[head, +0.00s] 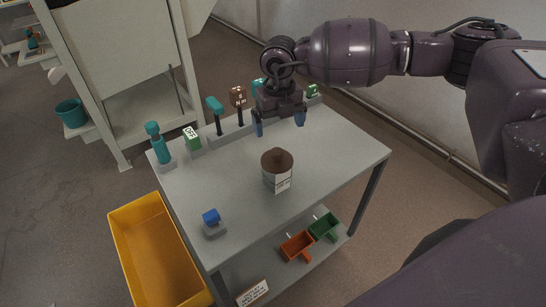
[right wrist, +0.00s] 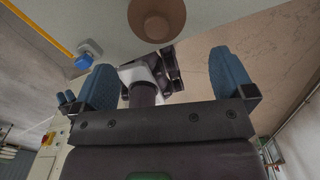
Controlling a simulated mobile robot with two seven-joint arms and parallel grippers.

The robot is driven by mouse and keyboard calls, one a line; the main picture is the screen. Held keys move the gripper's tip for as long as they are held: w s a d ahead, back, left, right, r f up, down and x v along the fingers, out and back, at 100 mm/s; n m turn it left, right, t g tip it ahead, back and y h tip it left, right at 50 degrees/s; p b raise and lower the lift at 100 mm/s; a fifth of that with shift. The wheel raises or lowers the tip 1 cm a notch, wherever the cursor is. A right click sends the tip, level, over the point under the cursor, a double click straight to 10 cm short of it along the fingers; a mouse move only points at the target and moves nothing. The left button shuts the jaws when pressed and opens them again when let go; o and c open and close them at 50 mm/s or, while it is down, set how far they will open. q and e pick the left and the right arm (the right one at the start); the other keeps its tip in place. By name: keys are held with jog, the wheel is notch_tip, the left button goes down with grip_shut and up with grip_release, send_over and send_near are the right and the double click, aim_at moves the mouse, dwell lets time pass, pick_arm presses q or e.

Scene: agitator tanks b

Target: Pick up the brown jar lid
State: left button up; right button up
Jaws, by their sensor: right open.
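The brown jar lid (head: 277,158), with a small knob on top, sits on a pale jar (head: 277,182) with a printed label. The jar stands upright on the grey table. The lid also shows as a brown round shape at the top of the right wrist view (right wrist: 157,17). My right gripper (head: 279,124) is open and empty, its two blue fingers pointing down over the table, behind the jar and apart from the lid. In the right wrist view its fingers (right wrist: 163,72) are spread wide with nothing between them. My left gripper is not in view.
A blue knob (head: 211,216) is at the front-left corner. A yellow bin (head: 150,214) stands left. The table (head: 335,155) right of the jar is clear.

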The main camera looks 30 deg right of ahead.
aim_at(277, 150)
jog(key=f, duration=1.1)
jog(key=shift+w+a, duration=0.1)
jog(key=shift+a, duration=0.1)
jog(key=c, duration=0.6)
